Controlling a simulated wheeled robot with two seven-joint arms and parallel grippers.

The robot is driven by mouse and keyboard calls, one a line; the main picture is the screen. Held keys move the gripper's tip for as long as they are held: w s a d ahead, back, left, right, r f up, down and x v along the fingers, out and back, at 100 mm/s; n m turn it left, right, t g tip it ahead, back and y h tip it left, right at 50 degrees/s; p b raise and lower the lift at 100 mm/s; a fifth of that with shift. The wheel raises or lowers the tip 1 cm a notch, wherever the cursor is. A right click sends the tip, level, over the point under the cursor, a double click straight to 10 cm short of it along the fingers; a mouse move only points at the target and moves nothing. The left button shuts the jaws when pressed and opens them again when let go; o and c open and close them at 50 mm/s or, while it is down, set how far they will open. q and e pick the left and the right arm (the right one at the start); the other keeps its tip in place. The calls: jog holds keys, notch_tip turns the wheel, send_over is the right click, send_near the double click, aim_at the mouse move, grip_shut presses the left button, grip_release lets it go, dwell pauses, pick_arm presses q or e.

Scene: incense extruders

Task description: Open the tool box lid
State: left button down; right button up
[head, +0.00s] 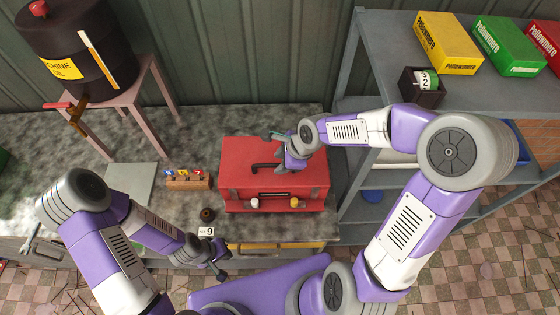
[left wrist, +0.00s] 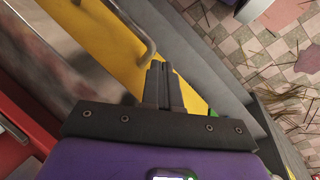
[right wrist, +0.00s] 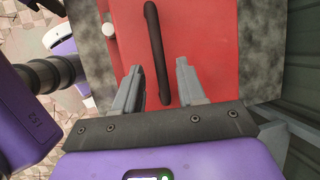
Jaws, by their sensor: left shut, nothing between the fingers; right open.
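The red tool box (head: 232,184) stands on the worktop with its lid down. A dark handle (head: 266,167) lies on top of the lid, and two small knobs, one white (head: 254,203) and one yellow-orange (head: 294,202), show at its front. My right gripper (head: 281,147) is over the lid close to the handle. In the right wrist view my right gripper (right wrist: 158,82) is open, with the handle (right wrist: 155,45) ahead between its fingers; I cannot tell whether they touch it. My left gripper (head: 222,272) is shut and empty at the worktop's front edge; its closed fingers show in the left wrist view (left wrist: 161,70).
A wooden block with small coloured tags (head: 188,182), a dark round piece (head: 207,214) and a card marked 9 (head: 206,231) lie left of the box. A grey shelf (head: 370,60) stands close on the right. A drum on a stand (head: 80,45) is at back left.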

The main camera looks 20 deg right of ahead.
jog(key=shift+w+a+f, duration=0.15)
jog(key=shift+a+f, duration=0.05)
jog(key=shift+f, duration=0.2)
grip_shut()
jog(key=shift+w+r, duration=0.1)
jog(key=shift+r, duration=0.1)
